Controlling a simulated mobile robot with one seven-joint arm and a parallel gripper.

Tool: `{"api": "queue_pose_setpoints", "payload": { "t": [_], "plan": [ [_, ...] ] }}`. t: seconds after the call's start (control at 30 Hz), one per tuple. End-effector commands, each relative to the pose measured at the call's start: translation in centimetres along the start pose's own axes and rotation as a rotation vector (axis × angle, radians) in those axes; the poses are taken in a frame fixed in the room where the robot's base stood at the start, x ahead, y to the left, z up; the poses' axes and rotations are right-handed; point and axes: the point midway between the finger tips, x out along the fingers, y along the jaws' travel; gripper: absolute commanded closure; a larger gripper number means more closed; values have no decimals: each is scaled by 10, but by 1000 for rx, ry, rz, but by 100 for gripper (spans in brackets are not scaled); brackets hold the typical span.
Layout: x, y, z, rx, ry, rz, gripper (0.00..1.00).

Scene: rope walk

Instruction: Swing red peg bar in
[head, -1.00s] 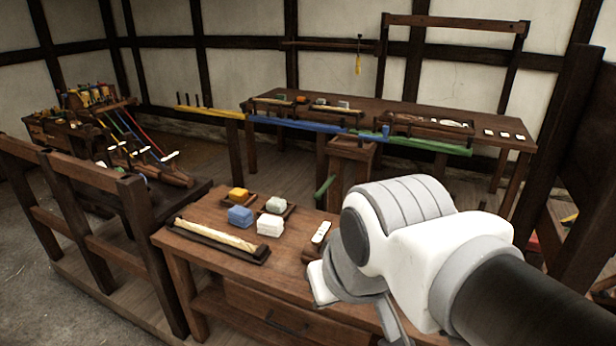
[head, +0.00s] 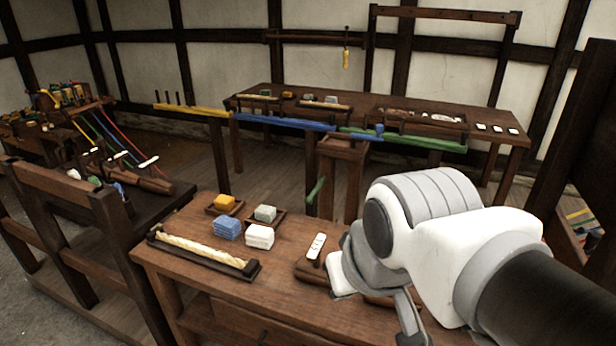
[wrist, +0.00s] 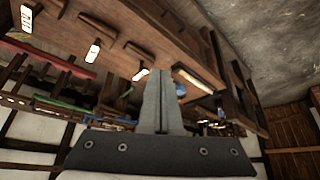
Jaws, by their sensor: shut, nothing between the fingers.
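A red bar (wrist: 62,64) shows at the left of the wrist view, close to dark wooden frames; its pegs cannot be made out. In the head view no red bar can be made out with certainty. There a yellow peg bar (head: 190,109), a blue bar (head: 285,123) and a green bar (head: 400,139) run in a line before the back bench. My gripper (wrist: 162,76) is shut and empty in the wrist view, apart from the red bar. In the head view its fingertips are not clearly seen, as my arm covers the right front.
The near table (head: 180,275) holds a rope piece in a tray (head: 205,252), several small blocks and a white-marked plate (head: 316,246). A back bench (head: 360,100) stands by the wall. A rail (head: 75,205) stands at left and a dark post (head: 575,130) at right.

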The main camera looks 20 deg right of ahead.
Motion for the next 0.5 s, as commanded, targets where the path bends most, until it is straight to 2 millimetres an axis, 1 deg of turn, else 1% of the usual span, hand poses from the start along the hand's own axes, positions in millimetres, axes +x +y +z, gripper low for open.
{"api": "queue_pose_setpoints", "payload": {
  "t": [0.07, 0.17, 0.27, 0.37, 0.5],
  "plan": [
    [4, 0, 0, 7, 3, -2, 100],
    [20, -2, -2, 37, 16, -13, 100],
    [47, -6, -8, 96, 42, -33, 100],
    [80, -9, -20, 181, 80, -60, 100],
    [127, -10, -39, 313, 140, -98, 100]
  ]
}}
